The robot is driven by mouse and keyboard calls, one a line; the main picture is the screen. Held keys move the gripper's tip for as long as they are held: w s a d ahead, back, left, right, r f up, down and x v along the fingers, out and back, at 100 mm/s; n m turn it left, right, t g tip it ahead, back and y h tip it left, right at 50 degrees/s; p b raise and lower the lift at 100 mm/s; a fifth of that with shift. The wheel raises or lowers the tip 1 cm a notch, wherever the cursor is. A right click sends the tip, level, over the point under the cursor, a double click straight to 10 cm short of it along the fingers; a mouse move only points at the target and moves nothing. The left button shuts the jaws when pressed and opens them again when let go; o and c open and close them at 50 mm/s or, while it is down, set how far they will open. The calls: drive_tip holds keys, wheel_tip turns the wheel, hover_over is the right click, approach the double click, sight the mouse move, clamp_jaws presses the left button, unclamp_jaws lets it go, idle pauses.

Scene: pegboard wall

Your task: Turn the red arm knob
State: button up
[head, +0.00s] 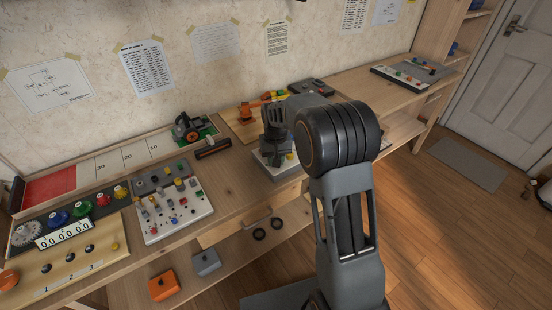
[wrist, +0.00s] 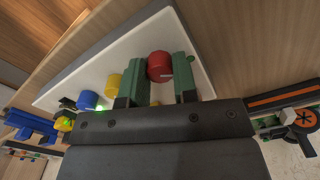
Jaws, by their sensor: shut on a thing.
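The red knob (wrist: 159,66) stands on a white panel (wrist: 185,26) in the wrist view. My gripper (wrist: 160,74) has its two green fingers on either side of the knob and is shut on it. A yellow knob (wrist: 113,85) and a blue knob (wrist: 87,99) stand in line on the same panel, left of the fingers. In the head view, my gripper (head: 276,152) points down over a grey box (head: 283,172) on the bench. My arm and gripper hide the red knob there.
A board with switches and coloured buttons (head: 172,212) lies left on the wooden bench. A green-and-black device (head: 188,128) and an orange toy arm (head: 248,108) stand behind. Another control panel (head: 410,75) is at the far right. A small green light (wrist: 100,108) shows near the blue knob.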

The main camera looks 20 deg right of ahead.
drive_tip(key=o, duration=0.9)
drive_tip(key=shift+o, duration=0.2)
wheel_tip(320, 180, up, 14)
drive_tip(key=p, duration=0.1)
drive_tip(key=shift+p, duration=0.35)
